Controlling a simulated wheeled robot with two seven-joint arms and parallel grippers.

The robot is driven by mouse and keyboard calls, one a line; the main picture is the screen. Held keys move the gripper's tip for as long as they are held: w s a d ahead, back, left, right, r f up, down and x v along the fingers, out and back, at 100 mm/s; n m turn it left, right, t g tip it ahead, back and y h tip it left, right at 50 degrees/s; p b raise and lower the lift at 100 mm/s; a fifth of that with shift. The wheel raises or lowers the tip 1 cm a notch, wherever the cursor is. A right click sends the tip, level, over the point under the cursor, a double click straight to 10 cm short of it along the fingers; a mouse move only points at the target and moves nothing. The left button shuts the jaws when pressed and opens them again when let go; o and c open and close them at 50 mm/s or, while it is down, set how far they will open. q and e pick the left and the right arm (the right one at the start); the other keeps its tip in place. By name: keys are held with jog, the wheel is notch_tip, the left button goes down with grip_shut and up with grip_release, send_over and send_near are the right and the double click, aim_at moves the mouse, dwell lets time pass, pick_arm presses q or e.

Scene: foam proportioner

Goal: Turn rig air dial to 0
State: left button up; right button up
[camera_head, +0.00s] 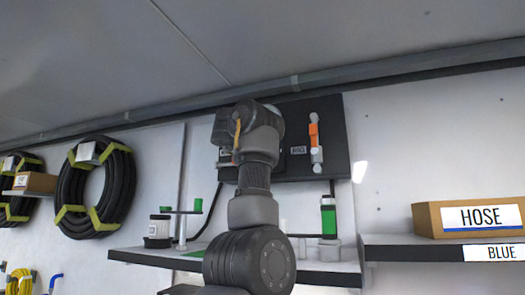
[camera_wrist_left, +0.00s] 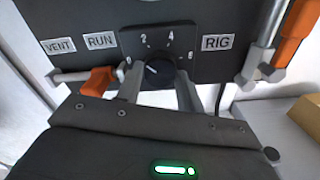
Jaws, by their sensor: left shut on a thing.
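The air dial (camera_wrist_left: 158,70) is a black knob on a dark panel in the left wrist view, with the numbers 2, 4 and 6 and a partly hidden figure at its left around it. A small pale mark shows on the knob, but its exact reading is hard to tell. My left gripper (camera_wrist_left: 160,88) has one grey finger on each side of the knob and is shut on it. In the head view my arm hides the dial and the fingertips. The RIG label (camera_wrist_left: 217,43) is right of the dial. My right gripper is not in view.
An orange handle (camera_wrist_left: 99,81) is close left of the fingers, below the RUN label (camera_wrist_left: 100,41). An orange lever (camera_head: 313,135) is on the panel's right side. Below, a shelf (camera_head: 325,267) holds green-marked containers. A HOSE box (camera_head: 468,216) stands at right; coiled hoses (camera_head: 97,188) hang at left.

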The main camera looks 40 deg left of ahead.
pick_arm(q)
jog(key=n+p, duration=0.3)
jog(key=n, duration=0.2)
jog(key=shift+n, duration=0.3)
jog(key=shift+f, duration=0.1)
dwell(0.4)
jog(key=o, duration=1)
jog(key=b+v, duration=0.9)
jog(key=v, duration=0.1)
jog(key=shift+s+d+b, duration=0.2)
jog(key=shift+s+b, duration=0.1)
jog(key=shift+s, duration=0.05)
